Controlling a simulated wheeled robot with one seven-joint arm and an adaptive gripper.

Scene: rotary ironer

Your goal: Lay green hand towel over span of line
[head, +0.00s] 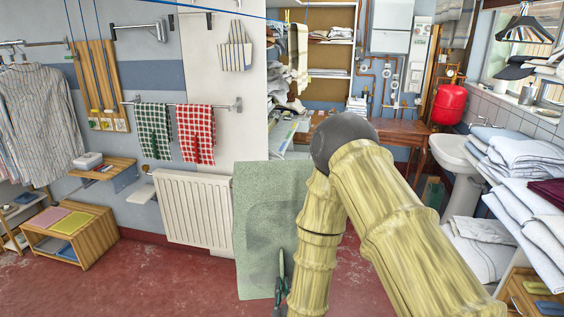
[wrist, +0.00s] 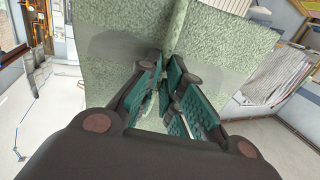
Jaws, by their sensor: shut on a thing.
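The green hand towel (head: 262,205) is pale green and speckled, and shows as a broad upright sheet left of my arm in the head view. It fills the upper middle of the wrist view (wrist: 120,50), with a fold running up from the fingers. My gripper (head: 281,268) is at the towel's lower part; its teal pads (wrist: 165,90) are shut on the towel. My arm hides part of the towel's right side. A thin blue line (head: 200,8) crosses the top of the head view, well above the towel in the picture.
A beige cloth (head: 298,58) hangs near the line's right end, beside a yellow peg (head: 287,16). A white radiator (head: 192,205) and a rail with checked green (head: 153,130) and red (head: 196,132) towels are left. Folded linen (head: 520,160) is stacked right. Red floor is open at lower left.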

